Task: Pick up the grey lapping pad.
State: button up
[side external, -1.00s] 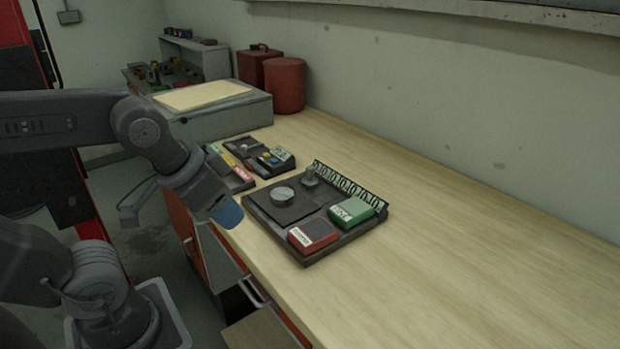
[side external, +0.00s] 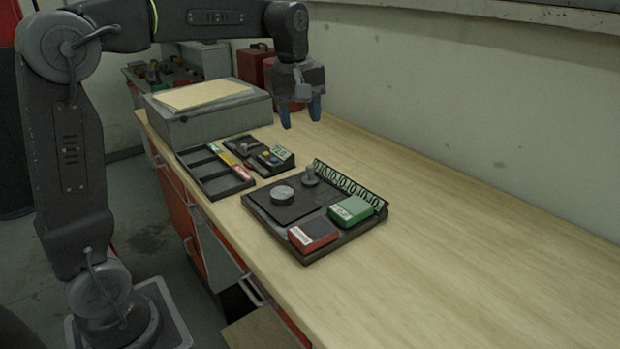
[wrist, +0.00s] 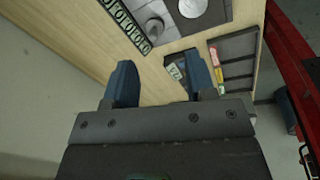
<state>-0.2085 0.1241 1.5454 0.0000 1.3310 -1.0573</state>
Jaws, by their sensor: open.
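I cannot tell for certain which piece is the grey lapping pad. A round grey disc (side external: 282,194) lies on a dark square plate in the large dark tray (side external: 330,247), and a small grey upright knob (side external: 310,175) stands behind it. Both show in the wrist view, the disc (wrist: 192,6) cut by the top edge and the knob (wrist: 154,28) beside it. My gripper (side external: 300,113) is open, with blue fingertips pointing down, and hangs empty above the bench beyond the trays. In the wrist view my gripper (wrist: 163,82) has nothing between its fingers.
A red box (side external: 313,234) and a green box (side external: 351,210) sit in the large tray, beside a patterned upright strip (side external: 350,184). A slotted tray (side external: 216,180) and a small filled tray (side external: 262,157) lie left. A grey case (side external: 215,122) stands behind. Bench right is clear.

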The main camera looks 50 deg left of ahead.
aim_at(310, 166)
jog(key=w+a+f+n+g, duration=0.2)
jog(key=w+a+f+n, duration=0.2)
jog(key=w+a+n, duration=0.25)
jog(key=shift+m, duration=0.35)
jog(key=f, duration=1.3)
jog(key=shift+w+d+f, duration=0.1)
jog(key=shift+w+d, duration=0.15)
jog(key=shift+d, duration=0.1)
jog(key=shift+c, duration=0.3)
grip_shut()
